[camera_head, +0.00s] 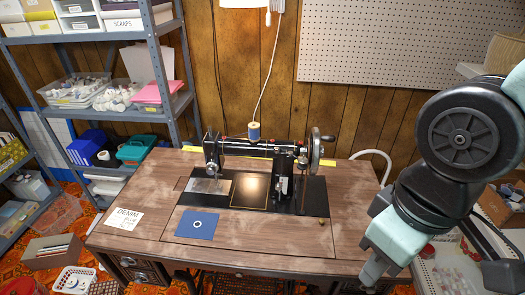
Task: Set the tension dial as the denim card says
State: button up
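A black sewing machine (262,146) stands on the wooden treadle table, its head at the left and its handwheel (316,146) at the right. The tension dial is too small to make out on the head (212,150). A white handwritten card (124,218) headed DENIM lies on the table's left side; a word like BLUE shows below, the rest is unreadable. A blue square (197,225) with a white ring lies in front of the machine. My arm hangs at the right, its lower part near the table's right front corner. I cannot make out my gripper's fingers.
The wooden tabletop (275,232) is mostly bare in front of the machine. A blue thread spool (254,131) stands on top, its thread running upward. A grey metal shelf (165,75) with bins stands at the left. A yellow strip (344,161) lies behind the machine.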

aim_at(212, 168)
jog(key=k+u, duration=0.15)
jog(key=u, duration=0.35)
jog(key=k+u, duration=0.2)
jog(key=u, duration=0.25)
jog(key=k+u, duration=0.15)
jog(key=u, duration=0.35)
jog(key=z, duration=0.85)
